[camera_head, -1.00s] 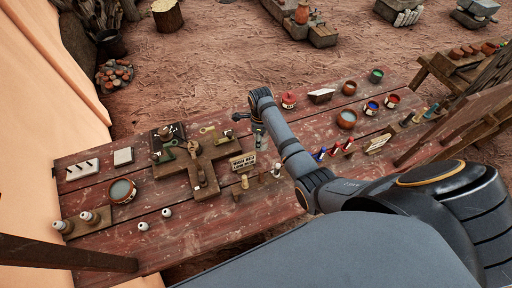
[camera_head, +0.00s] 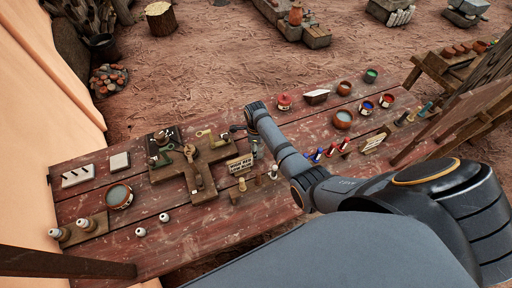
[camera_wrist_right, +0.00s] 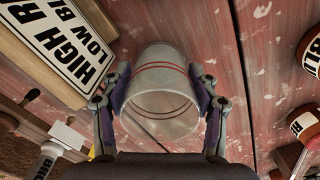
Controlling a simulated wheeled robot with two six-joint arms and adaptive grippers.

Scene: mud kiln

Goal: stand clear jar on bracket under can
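The clear jar (camera_wrist_right: 160,108), with thin red bands, lies between the two fingers of my right gripper (camera_wrist_right: 160,76) in the right wrist view. The finger pads touch or nearly touch both sides, and the jar looks held. In the head view my right gripper (camera_head: 243,130) is low over the table, just behind the small lettered sign (camera_head: 240,165). The jar is too small to make out clearly there. I cannot pick out the bracket or the can with certainty. My left gripper is not in view.
The lettered sign is close left of the jar in the right wrist view (camera_wrist_right: 62,42). A cross-shaped wooden stand (camera_head: 200,184) with brass pieces lies left of the gripper. The front left tabletop (camera_head: 190,235) is mostly bare.

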